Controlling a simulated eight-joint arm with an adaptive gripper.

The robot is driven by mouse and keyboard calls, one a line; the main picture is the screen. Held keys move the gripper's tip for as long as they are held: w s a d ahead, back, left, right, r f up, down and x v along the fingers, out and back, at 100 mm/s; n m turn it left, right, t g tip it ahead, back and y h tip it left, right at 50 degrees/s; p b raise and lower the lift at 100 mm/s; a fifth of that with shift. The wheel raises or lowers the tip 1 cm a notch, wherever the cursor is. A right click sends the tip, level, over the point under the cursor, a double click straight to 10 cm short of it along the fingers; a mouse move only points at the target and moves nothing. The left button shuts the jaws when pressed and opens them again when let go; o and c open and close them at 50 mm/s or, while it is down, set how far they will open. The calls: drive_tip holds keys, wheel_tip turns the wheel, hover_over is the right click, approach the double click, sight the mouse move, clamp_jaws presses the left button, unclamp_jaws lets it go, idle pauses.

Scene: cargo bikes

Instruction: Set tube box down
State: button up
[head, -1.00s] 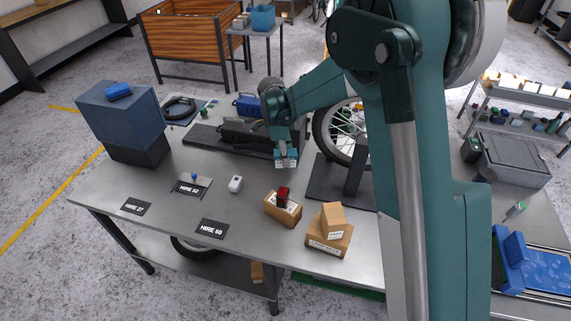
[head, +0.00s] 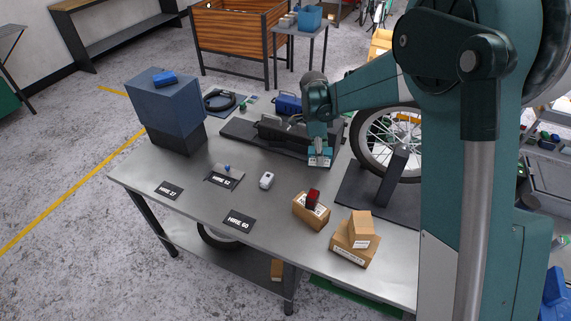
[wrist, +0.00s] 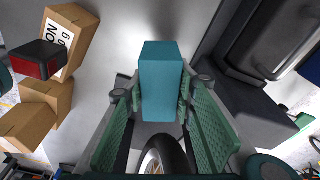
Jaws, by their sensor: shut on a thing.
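A small teal box (wrist: 162,85), which I take for the tube box, is between the two green textured fingers of my gripper (wrist: 160,105) in the wrist view. My gripper is shut on it. In the head view my gripper (head: 319,158) points down over the grey metal bench (head: 285,215), just in front of the dark stand. The box is hard to tell from the teal fingers there. I cannot tell how far it is above the bench top.
A carton with a red light (head: 313,199) and stacked cartons (head: 352,245) stand at the bench's front right. A white device (head: 266,180) and cards HIRE 27 (head: 169,190) and HIRE 60 (head: 239,219) lie left. A wheel (head: 390,145) stands right. Bare bench lies between.

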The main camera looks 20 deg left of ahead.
drive_tip(key=s+a+n+y, duration=0.1)
drive_tip(key=s+a+n, duration=0.6)
drive_tip(key=s+a, duration=0.7)
drive_tip(key=s+a+n+t, duration=0.1)
drive_tip(key=s+a+n, duration=0.6)
drive_tip(key=s+a, duration=0.7)
drive_tip(key=a, duration=0.6)
drive_tip(key=shift+y, duration=0.4)
drive_tip(key=shift+f, duration=0.15)
drive_tip(key=shift+f, duration=3.1)
drive_tip(key=shift+f, duration=0.1)
drive_tip(key=shift+f, duration=1.75)
drive_tip(key=shift+f+b, duration=0.15)
drive_tip(key=shift+b, duration=0.25)
